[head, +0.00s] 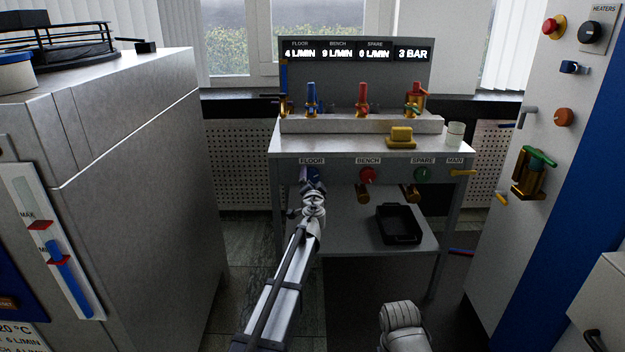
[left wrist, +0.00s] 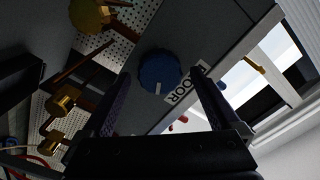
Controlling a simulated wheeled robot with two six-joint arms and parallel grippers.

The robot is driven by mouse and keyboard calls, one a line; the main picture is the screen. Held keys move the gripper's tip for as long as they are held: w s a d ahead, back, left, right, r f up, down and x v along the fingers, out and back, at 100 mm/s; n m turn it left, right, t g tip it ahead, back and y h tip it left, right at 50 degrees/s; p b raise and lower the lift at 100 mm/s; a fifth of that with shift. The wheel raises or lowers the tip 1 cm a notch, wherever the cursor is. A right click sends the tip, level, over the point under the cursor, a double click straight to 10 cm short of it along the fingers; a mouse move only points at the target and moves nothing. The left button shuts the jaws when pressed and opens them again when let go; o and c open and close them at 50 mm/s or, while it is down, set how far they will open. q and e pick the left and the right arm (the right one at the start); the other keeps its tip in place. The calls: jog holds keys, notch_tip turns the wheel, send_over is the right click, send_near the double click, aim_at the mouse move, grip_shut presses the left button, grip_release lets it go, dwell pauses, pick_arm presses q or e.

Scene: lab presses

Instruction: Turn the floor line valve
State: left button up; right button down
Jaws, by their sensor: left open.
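The floor line valve is a blue round knob (head: 315,174) on the front panel of the grey bench, under the FLOOR label (head: 311,161). In the head view my left gripper (head: 309,187) is right in front of it and partly hides it. In the left wrist view the blue knob (left wrist: 160,70) has a white mark on its rim and lies between the two open fingers (left wrist: 160,88), with space on each side. How far the fingertips reach around it I cannot tell.
On the same panel are the red BENCH knob (head: 368,175), the green SPARE knob (head: 422,174) and the yellow MAIN lever (head: 462,172). A display (head: 356,52) reads FLOOR 4, BENCH 9, SPARE 6 L/MIN and 3 BAR.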

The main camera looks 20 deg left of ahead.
pick_arm(q)
jog(key=v, duration=0.7)
jog(key=shift+s, duration=0.2)
jog(key=s+d+f+n+g+p, duration=0.1)
jog(key=s+d+f+n+g, duration=0.2)
jog(key=s, duration=0.4)
jog(key=s+d+f+n+g+p, duration=0.1)
jog(key=s+f+g+p, duration=0.1)
jog(key=s+f+g, duration=0.35)
jog(key=s+d+f+n+g+p, duration=0.1)
jog(key=s+d+f+g, duration=0.15)
jog(key=s, duration=0.55)
jog(key=s+d+f+m+g+h+p, duration=0.1)
jog(key=s+d+f+g, duration=0.1)
jog(key=s+d, duration=0.35)
jog(key=s+d+f+m+g+h+p, duration=0.1)
jog(key=s+d+g, duration=0.15)
jog(key=s, duration=0.55)
jog(key=s+d+f+g+h, duration=0.2)
jog(key=s+d, duration=0.1)
jog(key=s, duration=0.4)
notch_tip(320, 180, up, 38)
jog(key=p, duration=3.8)
jog(key=shift+d, duration=0.25)
